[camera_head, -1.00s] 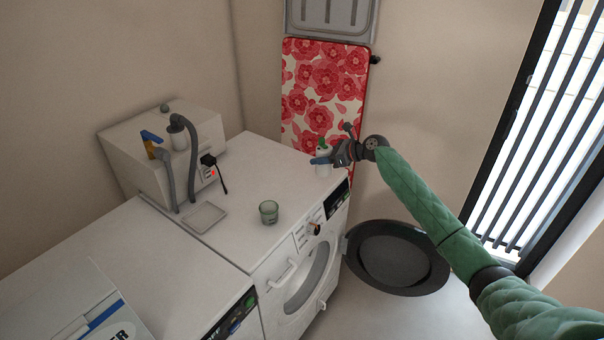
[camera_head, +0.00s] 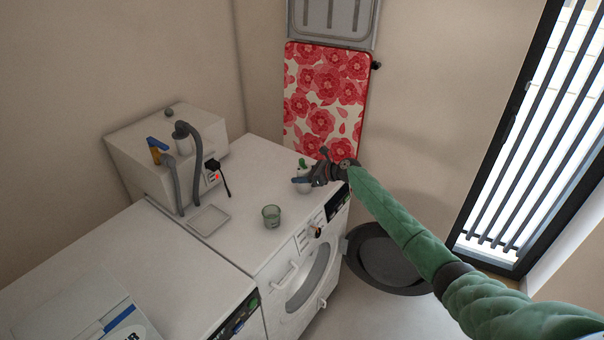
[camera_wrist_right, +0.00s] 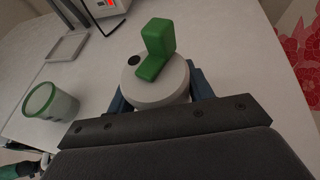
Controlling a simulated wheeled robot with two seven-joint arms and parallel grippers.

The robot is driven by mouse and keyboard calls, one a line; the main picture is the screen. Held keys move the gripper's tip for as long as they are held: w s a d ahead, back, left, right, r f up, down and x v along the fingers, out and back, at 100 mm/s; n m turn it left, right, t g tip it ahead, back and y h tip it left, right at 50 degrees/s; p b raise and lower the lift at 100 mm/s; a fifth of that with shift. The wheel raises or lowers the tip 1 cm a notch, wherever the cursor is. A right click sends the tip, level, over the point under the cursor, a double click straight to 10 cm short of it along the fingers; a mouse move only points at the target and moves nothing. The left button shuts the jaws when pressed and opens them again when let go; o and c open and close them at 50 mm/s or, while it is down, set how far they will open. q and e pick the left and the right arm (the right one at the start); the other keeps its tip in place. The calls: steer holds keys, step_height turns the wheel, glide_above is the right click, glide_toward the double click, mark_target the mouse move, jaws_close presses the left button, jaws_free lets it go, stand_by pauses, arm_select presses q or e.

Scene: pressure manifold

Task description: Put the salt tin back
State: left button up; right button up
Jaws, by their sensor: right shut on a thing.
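The salt tin (camera_head: 304,184) is a white cylinder with a green flap on its lid. In the right wrist view the tin (camera_wrist_right: 160,88) stands between the blue fingers, with its green flap (camera_wrist_right: 155,50) raised and a dark round spot on the lid. My right gripper (camera_head: 303,181) is shut on the tin over the right part of the washing machine top. Whether the tin touches the surface is hard to tell. My left gripper is not in view.
A green-grey cup (camera_head: 271,216) stands left of the tin on the white machine top (camera_head: 255,170). A shallow square tray (camera_head: 208,220) and a white box with grey hoses (camera_head: 140,140) lie further left. The round machine door (camera_head: 385,262) hangs open below.

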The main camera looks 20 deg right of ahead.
steer(key=shift+f, duration=0.1)
steer(key=o, duration=1)
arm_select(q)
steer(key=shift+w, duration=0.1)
arm_select(e)
steer(key=shift+o, duration=0.2)
steer(key=shift+s+d, duration=0.25)
steer(key=shift+d, duration=0.1)
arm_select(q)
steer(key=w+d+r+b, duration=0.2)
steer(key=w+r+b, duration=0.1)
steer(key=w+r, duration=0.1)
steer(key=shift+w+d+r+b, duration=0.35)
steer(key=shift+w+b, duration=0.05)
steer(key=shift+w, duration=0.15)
arm_select(e)
steer(key=v, duration=1.1)
steer(key=shift+r, duration=0.3)
steer(key=shift+s, duration=0.1)
